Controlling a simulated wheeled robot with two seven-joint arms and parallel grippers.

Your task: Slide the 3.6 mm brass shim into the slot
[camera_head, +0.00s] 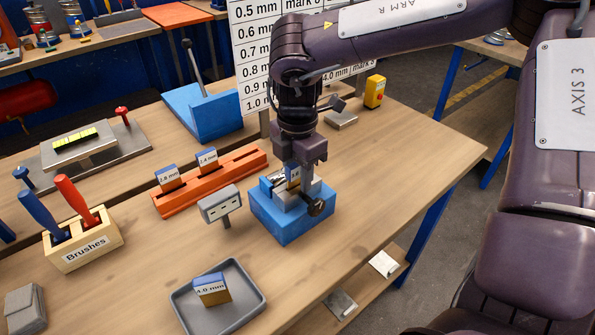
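My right gripper (298,184) points straight down over a blue block (290,225) with a grey metal fixture on top. My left gripper is not in view.
An orange rack (215,183) holds shims marked 2.8 mm (168,178) and 2.4 mm (207,160). A small grey display (220,203) stands left of the block. A grey tray (252,300) holds a 4.0 mm shim (211,290). The table front right of the block is clear.

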